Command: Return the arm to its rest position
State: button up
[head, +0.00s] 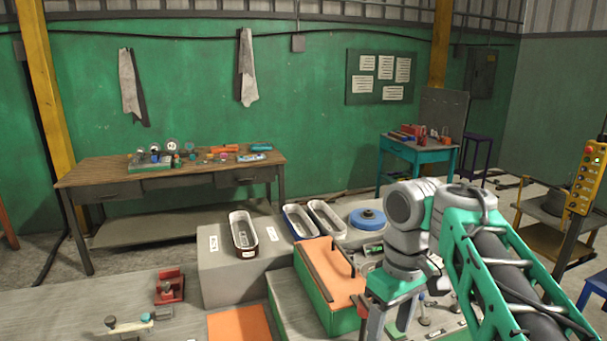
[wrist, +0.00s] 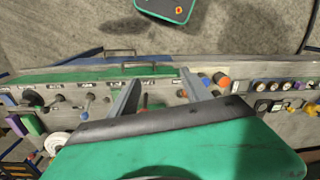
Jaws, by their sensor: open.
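My arm reaches in from the right of the head view, its green and grey links bent at a large grey joint. My gripper (head: 391,318) hangs down below that joint, over the right part of the bench with small fittings. In the wrist view my gripper (wrist: 158,84) shows two grey fingers spread apart with nothing between them. Below the fingers is a panel (wrist: 150,72) with a row of knobs and small fittings. Part of the bench is hidden behind my arm.
Three oblong trays, the nearest dark red (head: 243,233), stand on grey blocks beside a blue disc (head: 367,219). An orange-topped green block (head: 335,285) stands just left of my gripper. A wooden workbench (head: 170,172) and a teal table (head: 415,148) stand farther back.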

notch_tip(320, 180, down, 8)
jog(key=w+m+t, duration=0.2)
jog(key=w+m, duration=0.1)
jog(key=m, duration=0.2)
jog(key=s+d+f+m+t, duration=0.1)
jog(key=s+d+f+m, duration=0.15)
jog(key=s+f, duration=0.4)
notch_tip(320, 180, up, 5)
jog(key=s+a+n+t, duration=0.1)
jog(key=s+a, duration=0.1)
jog(key=s, duration=0.1)
jog(key=shift+a+r+t+h, duration=0.15)
jog(key=shift+a+t+h, duration=0.15)
jog(key=shift+a+t, duration=0.1)
